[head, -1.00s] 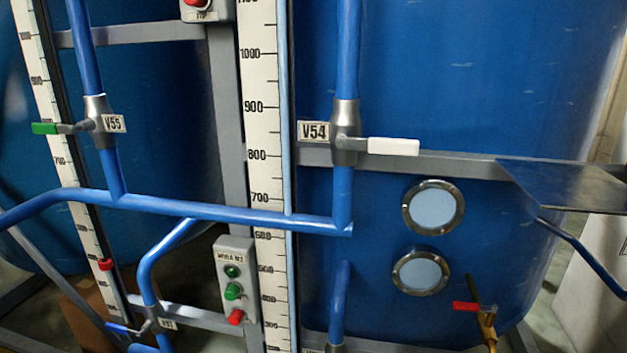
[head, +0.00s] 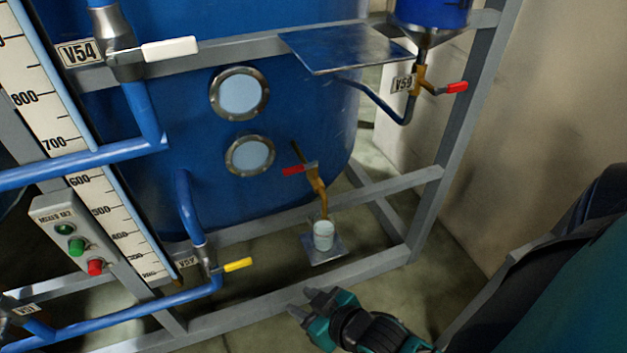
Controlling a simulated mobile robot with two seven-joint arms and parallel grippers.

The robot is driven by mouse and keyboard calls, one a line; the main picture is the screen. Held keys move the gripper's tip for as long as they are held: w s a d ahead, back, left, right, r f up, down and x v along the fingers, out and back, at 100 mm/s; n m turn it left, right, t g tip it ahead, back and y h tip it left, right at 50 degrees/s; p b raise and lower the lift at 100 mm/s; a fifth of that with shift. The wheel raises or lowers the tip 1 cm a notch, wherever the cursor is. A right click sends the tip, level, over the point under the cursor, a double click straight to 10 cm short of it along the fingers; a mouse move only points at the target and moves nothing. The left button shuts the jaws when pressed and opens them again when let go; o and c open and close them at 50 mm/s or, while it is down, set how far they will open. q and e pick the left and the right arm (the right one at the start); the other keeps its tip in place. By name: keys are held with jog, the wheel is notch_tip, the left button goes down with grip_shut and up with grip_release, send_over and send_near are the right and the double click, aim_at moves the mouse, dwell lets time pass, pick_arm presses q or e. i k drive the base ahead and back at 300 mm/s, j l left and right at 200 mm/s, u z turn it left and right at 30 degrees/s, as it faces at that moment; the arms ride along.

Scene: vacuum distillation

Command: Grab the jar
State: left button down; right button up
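A small pale, translucent jar (head: 323,236) stands upright on a small square metal plate (head: 327,252), under the brass spout of a tap (head: 316,186) with a red handle. My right gripper (head: 302,301) is in front of and below the plate in the picture, clear of the jar. Its two grey fingertips look apart, with nothing between them. My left gripper is not in view.
A grey frame rail (head: 260,316) runs below the plate, and a post (head: 462,130) stands at right. A metal shelf (head: 345,48) juts out above. A yellow-handled valve (head: 237,265) and blue pipes lie left of the jar.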

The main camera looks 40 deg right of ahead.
aim_at(323, 230)
jog(key=z, duration=1.2)
